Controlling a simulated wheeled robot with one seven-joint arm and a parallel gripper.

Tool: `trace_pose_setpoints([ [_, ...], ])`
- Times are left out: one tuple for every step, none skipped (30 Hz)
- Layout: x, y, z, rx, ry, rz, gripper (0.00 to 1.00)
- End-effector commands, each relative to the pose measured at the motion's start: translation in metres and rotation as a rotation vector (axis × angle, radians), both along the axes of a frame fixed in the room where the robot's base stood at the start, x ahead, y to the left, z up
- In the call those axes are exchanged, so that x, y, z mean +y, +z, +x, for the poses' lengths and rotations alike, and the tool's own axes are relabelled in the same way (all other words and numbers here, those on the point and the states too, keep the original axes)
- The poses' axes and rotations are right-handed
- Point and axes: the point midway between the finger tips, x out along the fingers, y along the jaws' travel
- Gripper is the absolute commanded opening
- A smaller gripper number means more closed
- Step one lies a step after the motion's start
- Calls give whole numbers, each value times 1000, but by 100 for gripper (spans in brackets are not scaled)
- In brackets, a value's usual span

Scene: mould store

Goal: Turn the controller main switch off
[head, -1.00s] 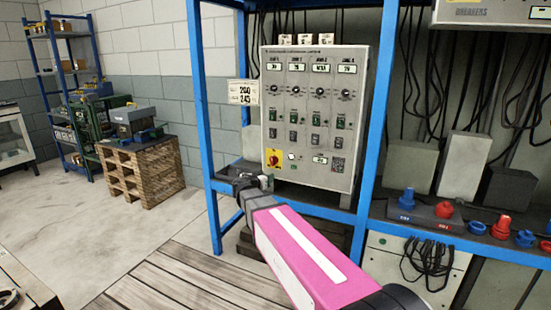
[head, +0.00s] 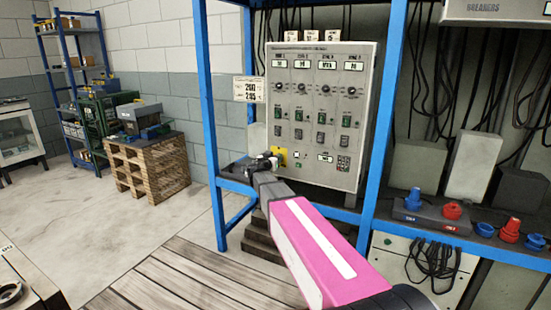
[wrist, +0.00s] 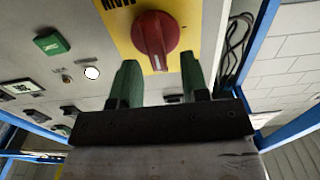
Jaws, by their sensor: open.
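The controller (head: 320,112) is a grey panel with several displays, knobs and rocker switches, standing on a blue-framed rack. Its main switch (wrist: 155,38) is a red rotary knob on a yellow plate (wrist: 124,32), seen large in the wrist view with its handle pointing toward my gripper. In the head view the yellow plate (head: 281,153) shows at the panel's lower left, and my gripper hides most of the knob. My gripper (wrist: 160,78) is open, with its two green fingers on either side below the knob, apart from it. Nothing is between the fingers.
A green button (wrist: 52,43) and a white round button (wrist: 92,73) sit beside the yellow plate. A blue rack post (head: 208,120) stands left of the panel. Blue and red connectors (head: 452,212) line the shelf at right. A wooden pallet stack (head: 148,168) stands at left.

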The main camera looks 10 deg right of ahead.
Motion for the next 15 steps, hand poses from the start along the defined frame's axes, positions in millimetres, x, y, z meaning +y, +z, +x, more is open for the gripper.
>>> trace_pose_setpoints([
  [-2, 0, 4, 0, 0, 0, 42],
  [-3, 0, 5, 0, -1, 0, 42],
  [-4, 0, 6, 0, -1, 0, 42],
  [-5, 0, 6, 0, -1, 0, 42],
  [-5, 0, 6, 0, -1, 0, 42],
  [-5, 0, 6, 0, -1, 0, 42],
  [-5, 0, 6, 0, -1, 0, 42],
  [-5, 0, 6, 0, -1, 0, 42],
  [-5, 0, 6, 0, -1, 0, 42],
  [-5, 0, 6, 0, -1, 0, 42],
  [-5, 0, 6, 0, -1, 0, 42],
  [-5, 0, 6, 0, -1, 0, 42],
  [-5, 0, 6, 0, -1, 0, 32],
  [-5, 0, 6, 0, -1, 0, 22],
  [-5, 0, 6, 0, -1, 0, 9],
])
